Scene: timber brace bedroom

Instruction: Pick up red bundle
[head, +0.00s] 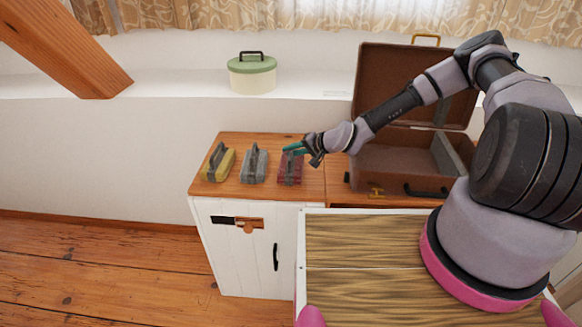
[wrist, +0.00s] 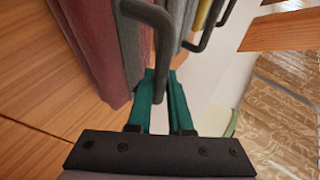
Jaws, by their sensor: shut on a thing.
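The red bundle (head: 290,172) is a dark red block with a grey strap and handle. It appears to rest on the wooden cabinet top, right of the grey bundle (head: 253,166) and the yellow bundle (head: 218,165). My gripper (head: 294,148), with teal fingers, reaches in from the right at the top of the red bundle. In the wrist view my gripper (wrist: 160,95) is shut on the dark handle of the red bundle (wrist: 95,40). The fingers and arm hide part of the bundle's top in the head view.
An open brown suitcase (head: 390,165) stands just right of the bundles. A green-lidded cream tin (head: 252,74) sits on the ledge behind. A slanted timber beam (head: 65,45) is at upper left. Open wooden floor (head: 90,270) lies left of the white cabinet (head: 240,250).

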